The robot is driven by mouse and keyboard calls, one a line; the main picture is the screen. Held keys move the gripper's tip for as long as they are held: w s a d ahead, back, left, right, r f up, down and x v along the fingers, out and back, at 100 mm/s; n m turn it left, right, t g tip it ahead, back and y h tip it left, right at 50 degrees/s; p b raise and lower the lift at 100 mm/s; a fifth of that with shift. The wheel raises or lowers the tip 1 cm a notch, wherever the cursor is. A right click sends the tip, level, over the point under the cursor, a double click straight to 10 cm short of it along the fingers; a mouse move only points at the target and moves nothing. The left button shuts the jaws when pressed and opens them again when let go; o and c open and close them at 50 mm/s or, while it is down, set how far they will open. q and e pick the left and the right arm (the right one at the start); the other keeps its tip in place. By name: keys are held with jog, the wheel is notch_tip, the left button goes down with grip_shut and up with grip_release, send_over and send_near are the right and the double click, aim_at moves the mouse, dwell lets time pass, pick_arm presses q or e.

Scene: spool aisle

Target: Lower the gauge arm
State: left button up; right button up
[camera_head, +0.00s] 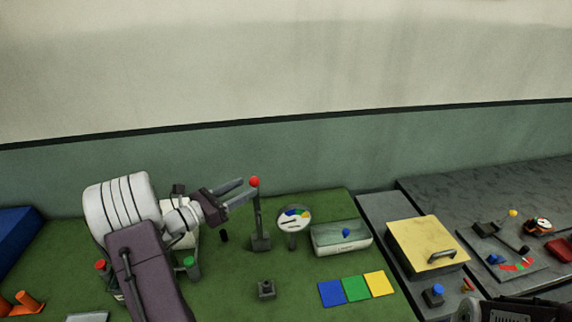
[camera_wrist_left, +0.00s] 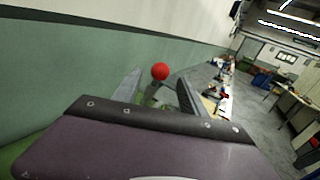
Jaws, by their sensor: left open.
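An upright dark lever with a red ball on top (camera_head: 254,181) stands on a small base on the green mat. I take it to be the gauge arm, beside a round dial with coloured segments (camera_head: 294,217). My left gripper (camera_head: 248,188) is open, with its fingertips at the upper part of the lever, just below the ball. In the left wrist view the red ball (camera_wrist_left: 160,71) shows between the two spread fingers (camera_wrist_left: 160,84). I cannot tell whether a finger touches the lever. My right gripper's fingers are not visible.
Blue, green and yellow squares (camera_head: 356,288) lie in front. A yellow-lidded box (camera_head: 427,243) and small gadgets (camera_head: 510,262) are farther right. A wall closes off the back.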

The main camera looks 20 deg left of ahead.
pick_arm(q)
jog(key=shift+s+a+r+p, duration=0.1)
jog(key=shift+r+p, duration=0.4)
jog(key=shift+p, duration=0.05)
jog(key=shift+w+d+r+p, duration=0.1)
jog(key=shift+w+d+p, duration=0.25)
jog(key=shift+w, duration=0.2)
jog(key=p+x, duration=0.1)
jog(key=x, duration=0.5)
jog(key=shift+w+f, duration=0.15)
jog(key=shift+f, duration=0.1)
jog(key=shift+w+d+f, duration=0.1)
jog(key=shift+w+d, duration=0.05)
jog(key=shift+w, duration=0.05)
grip_shut()
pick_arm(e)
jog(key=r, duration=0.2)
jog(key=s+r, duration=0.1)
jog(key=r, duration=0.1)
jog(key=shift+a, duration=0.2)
